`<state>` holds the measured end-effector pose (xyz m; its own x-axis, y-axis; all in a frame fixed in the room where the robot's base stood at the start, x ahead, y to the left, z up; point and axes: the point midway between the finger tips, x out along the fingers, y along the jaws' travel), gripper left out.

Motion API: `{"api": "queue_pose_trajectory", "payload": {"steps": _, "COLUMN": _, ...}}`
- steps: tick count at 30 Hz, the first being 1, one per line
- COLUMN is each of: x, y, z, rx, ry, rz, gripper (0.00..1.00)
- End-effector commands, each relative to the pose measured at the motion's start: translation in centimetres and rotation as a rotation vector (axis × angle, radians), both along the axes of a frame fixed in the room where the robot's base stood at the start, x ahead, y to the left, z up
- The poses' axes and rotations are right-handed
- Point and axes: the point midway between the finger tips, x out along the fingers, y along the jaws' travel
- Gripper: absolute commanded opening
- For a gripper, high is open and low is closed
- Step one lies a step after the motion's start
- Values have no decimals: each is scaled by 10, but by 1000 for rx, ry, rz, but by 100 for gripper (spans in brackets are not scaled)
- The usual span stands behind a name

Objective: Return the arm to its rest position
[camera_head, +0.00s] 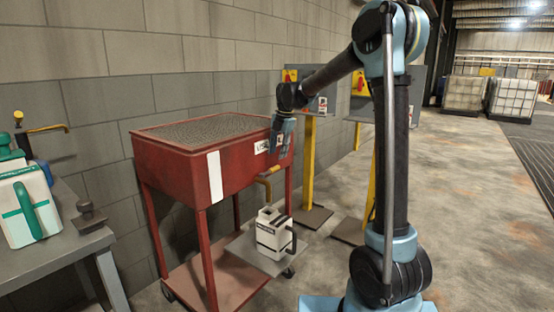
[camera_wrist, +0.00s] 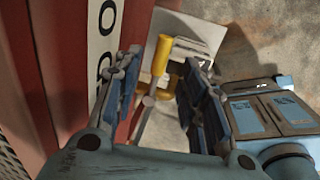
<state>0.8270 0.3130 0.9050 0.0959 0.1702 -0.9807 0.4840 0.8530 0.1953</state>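My arm rises from the lower right of the head view and bends over to the left. My gripper (camera_head: 281,150) hangs fingers down beside the right end of the red cart's tray (camera_head: 190,165). In the wrist view my gripper (camera_wrist: 163,100) has its two blue pad fingers apart, with nothing between them that I can see it holding. A yellow tap (camera_head: 268,174) on the cart sits just below the fingers; it also shows past the fingertips in the wrist view (camera_wrist: 161,55).
A white jug (camera_head: 272,232) stands on a grey plate (camera_head: 248,250) below the tap. Yellow posts (camera_head: 309,165) with switch boxes stand behind my arm. A grey bench (camera_head: 60,235) with a white-green container (camera_head: 28,207) is at left. The floor at right is clear.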

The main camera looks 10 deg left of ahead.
Motion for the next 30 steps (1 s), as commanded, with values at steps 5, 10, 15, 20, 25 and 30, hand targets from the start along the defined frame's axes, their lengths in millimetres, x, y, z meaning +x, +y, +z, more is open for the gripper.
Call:
{"api": "queue_pose_trajectory", "payload": {"steps": 5, "x": 0, "y": -1, "z": 6, "rx": 0, "ry": 0, "rz": 0, "gripper": 38}}
{"api": "queue_pose_trajectory", "payload": {"steps": 10, "x": -1, "y": -1, "z": 7, "rx": 0, "ry": 0, "rz": 0, "gripper": 38}}
{"api": "queue_pose_trajectory", "payload": {"steps": 15, "x": -2, "y": -4, "z": 7, "rx": 1, "ry": 1, "rz": -11, "gripper": 38}}
{"api": "queue_pose_trajectory", "payload": {"steps": 20, "x": -17, "y": -26, "z": 12, "rx": 5, "ry": 12, "rz": -117, "gripper": 38}}
{"api": "queue_pose_trajectory", "payload": {"steps": 25, "x": -51, "y": -73, "z": 19, "rx": 18, "ry": 37, "rz": -361, "gripper": 38}}
{"api": "queue_pose_trajectory", "payload": {"steps": 30, "x": -90, "y": -117, "z": 22, "rx": 37, "ry": 63, "rz": -622, "gripper": 38}}
